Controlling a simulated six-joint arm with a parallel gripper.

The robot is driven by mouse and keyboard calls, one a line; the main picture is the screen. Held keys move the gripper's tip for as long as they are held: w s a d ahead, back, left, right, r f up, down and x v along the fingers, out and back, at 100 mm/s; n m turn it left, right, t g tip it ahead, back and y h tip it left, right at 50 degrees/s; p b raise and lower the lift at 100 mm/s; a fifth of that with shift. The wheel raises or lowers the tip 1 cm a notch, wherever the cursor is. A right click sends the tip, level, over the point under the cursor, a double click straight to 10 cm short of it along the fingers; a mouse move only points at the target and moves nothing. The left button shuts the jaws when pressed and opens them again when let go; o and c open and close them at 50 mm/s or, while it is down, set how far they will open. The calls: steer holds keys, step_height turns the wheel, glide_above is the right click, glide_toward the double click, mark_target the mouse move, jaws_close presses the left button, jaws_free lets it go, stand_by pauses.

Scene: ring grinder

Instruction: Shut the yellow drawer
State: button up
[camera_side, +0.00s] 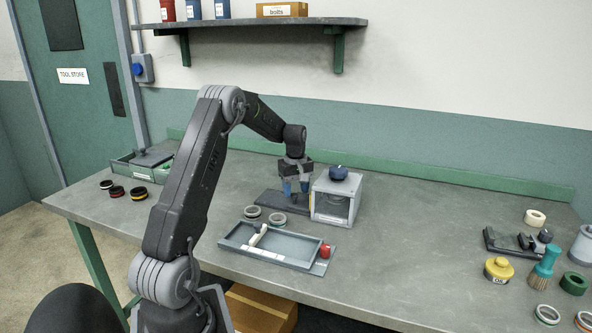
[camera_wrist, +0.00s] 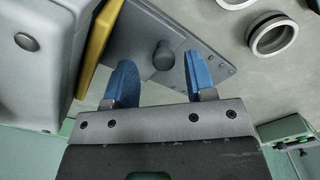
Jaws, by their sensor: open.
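My gripper (camera_side: 296,188) is open, its two blue fingers pointing down just left of the grey machine housing (camera_side: 335,198) with a blue knob on top. In the wrist view the blue fingers (camera_wrist: 158,82) are apart, with nothing gripped between them. A yellow panel (camera_wrist: 97,45), which seems to be the yellow drawer's front, stands beside the grey housing (camera_wrist: 40,60), left of the left finger. I cannot tell how far out the drawer is. A dark round knob (camera_wrist: 163,55) shows between and beyond the fingers, over a grey plate.
A grey tray (camera_side: 268,246) with a white piece and a red knob stands in front. Metal rings (camera_side: 277,219) lie between tray and machine. A yellow-capped pot (camera_side: 498,269), brush and more rings are at the right.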

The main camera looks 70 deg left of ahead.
step_height(320, 180, up, 13)
steer(key=shift+f, duration=0.2)
stand_by(0.3)
steer(key=s+d+r+m+t+y, duration=0.15)
steer(key=d+r+m, duration=0.25)
steer(key=d, duration=0.8)
steer(key=s+d+r+m+t+h, duration=0.15)
steer(key=d+r+m, duration=0.25)
steer(key=d, duration=0.7)
steer(key=s+d+f+m+t, duration=0.1)
steer(key=s+d+f+m, duration=0.1)
steer(key=s+d+m, duration=0.3)
steer(key=s+d+f+m+t, duration=0.1)
steer(key=s+d+m, duration=0.4)
steer(key=s+d, duration=0.5)
steer(key=shift+d+f+t, duration=0.3)
steer(key=shift+d+f, duration=0.05)
steer(key=shift+f, duration=0.4)
